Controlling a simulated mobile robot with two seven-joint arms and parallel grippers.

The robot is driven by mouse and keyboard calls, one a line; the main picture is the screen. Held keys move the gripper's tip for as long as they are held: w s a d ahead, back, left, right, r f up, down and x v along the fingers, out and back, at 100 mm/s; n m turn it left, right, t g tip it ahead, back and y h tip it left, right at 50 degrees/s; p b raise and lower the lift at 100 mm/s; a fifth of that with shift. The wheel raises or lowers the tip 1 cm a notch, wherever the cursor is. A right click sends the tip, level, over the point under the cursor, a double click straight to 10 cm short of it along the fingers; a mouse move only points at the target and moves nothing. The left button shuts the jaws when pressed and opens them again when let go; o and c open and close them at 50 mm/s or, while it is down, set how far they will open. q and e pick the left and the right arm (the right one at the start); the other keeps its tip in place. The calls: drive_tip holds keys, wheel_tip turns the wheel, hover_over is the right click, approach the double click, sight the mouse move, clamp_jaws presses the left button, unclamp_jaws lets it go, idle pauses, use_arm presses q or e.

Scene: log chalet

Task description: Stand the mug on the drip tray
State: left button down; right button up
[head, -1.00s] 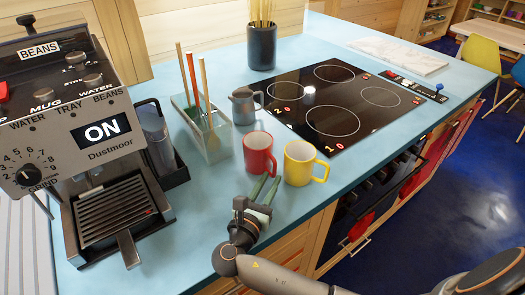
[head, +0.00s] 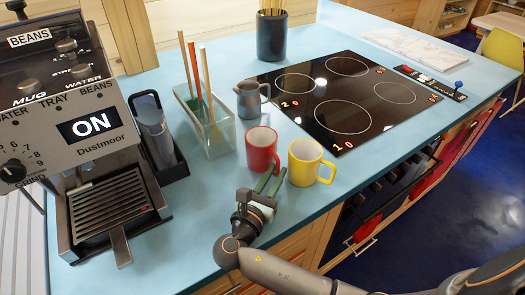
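A red mug (head: 261,151) and a yellow mug (head: 303,162) stand upright on the blue counter, close together, handles to the right. The drip tray (head: 108,208) is the dark slatted tray at the foot of the coffee machine on the left; nothing stands on it. My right gripper (head: 270,181) is just in front of the mugs, its two greenish fingers pointing at the red mug's handle side. The fingers are apart with a gap and nothing visible between them. I cannot tell whether a fingertip touches the red mug. My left gripper is not in view.
The coffee machine (head: 95,128) fills the left. A grey jug (head: 250,99) and a clear bin with utensils (head: 207,125) stand behind the mugs. The black hob (head: 345,95) lies to the right. Counter (head: 200,215) between gripper and machine is clear.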

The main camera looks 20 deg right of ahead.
clamp_jaws()
idle(1.2)
